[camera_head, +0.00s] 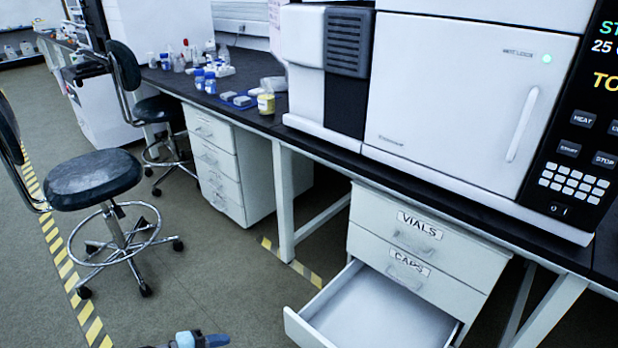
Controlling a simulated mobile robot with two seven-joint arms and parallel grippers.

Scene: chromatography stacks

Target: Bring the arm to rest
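A small blue, white and dark part of what looks like my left gripper (190,341) shows at the bottom edge, left of the open drawer. Most of it is cut off by the frame, so I cannot tell its fingers' state or whether it holds anything. It appears apart from the drawer. My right gripper is not in view.
An open drawer (375,305) sticks out below the closed drawers labelled VIALS (408,233) and CAPS (415,272); its visible inside is empty. A large white instrument (460,110) stands on the black bench. Stools (95,180) stand at left. Floor (210,265) between is clear.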

